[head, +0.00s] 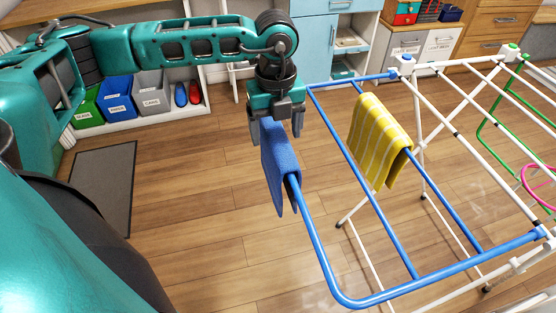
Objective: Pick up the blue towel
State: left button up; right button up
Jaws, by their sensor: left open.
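The blue towel (279,171) hangs folded over the left side rail of the blue-framed drying rack (323,263). My left gripper (276,133) points down at the top of the towel, with its fingers apart. One finger overlaps the towel's upper left edge in the picture, and the other is to the right of the towel. I cannot tell whether the fingers touch the cloth. My right gripper is not in view.
A yellow striped towel (380,138) hangs on the rack's middle bars. A green bin (86,109), a blue bin (117,99) and a grey bin (151,92) stand at the back left. A dark mat (104,184) lies on the wooden floor.

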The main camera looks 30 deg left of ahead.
pick_arm(q)
jog(key=shift+d+f, duration=0.1)
jog(key=shift+f, duration=2.9)
jog(key=c, duration=1.1)
jog(key=shift+r, duration=0.15)
notch_tip(320, 180, up, 20)
jog(key=shift+f+p, duration=0.1)
jog(key=shift+p, duration=0.4)
